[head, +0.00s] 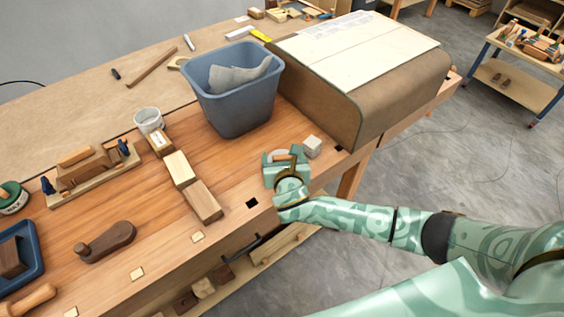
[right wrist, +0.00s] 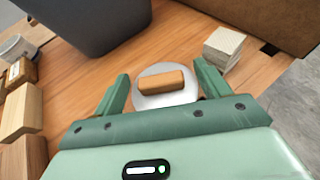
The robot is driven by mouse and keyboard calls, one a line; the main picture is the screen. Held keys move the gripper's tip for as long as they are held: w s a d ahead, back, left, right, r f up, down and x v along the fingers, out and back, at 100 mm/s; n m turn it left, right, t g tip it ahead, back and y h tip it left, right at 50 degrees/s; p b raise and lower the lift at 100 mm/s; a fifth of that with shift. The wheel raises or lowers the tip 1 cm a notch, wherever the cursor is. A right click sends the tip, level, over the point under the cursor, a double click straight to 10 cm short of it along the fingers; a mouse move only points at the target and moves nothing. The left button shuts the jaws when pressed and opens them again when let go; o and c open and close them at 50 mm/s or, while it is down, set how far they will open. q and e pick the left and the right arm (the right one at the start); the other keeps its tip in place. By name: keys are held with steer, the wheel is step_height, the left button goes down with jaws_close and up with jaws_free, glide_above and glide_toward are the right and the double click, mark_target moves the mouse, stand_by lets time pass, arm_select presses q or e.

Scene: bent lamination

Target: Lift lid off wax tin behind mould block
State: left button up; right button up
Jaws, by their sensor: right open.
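A round pale lid (right wrist: 168,99) with a wooden bar handle (right wrist: 161,82) shows in the right wrist view, seen from above. The body of the wax tin under it is hidden. My right gripper (right wrist: 160,88) is open, with one green finger on each side of the lid; I cannot tell whether they touch it. In the head view my right gripper (head: 285,157) is over the bench's front edge area and covers most of the lid. The large curved brown mould block (head: 390,95) stands behind and to the right. My left gripper is not in view.
A small pale block (head: 312,146) stands just right of the gripper. A blue-grey bin (head: 235,105) with grey cloth stands behind left. Wooden blocks (head: 203,201) lie to the left, with a white cup (head: 149,120) beyond. Bare bench lies between blocks and gripper.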

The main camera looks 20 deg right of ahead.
steer(key=shift+w+f, duration=0.25)
steer(key=shift+w, duration=0.25)
steer(key=shift+s+r, duration=0.1)
steer(key=shift+c, duration=0.5)
steer(key=c, duration=0.9)
steer(key=shift+c, duration=0.2)
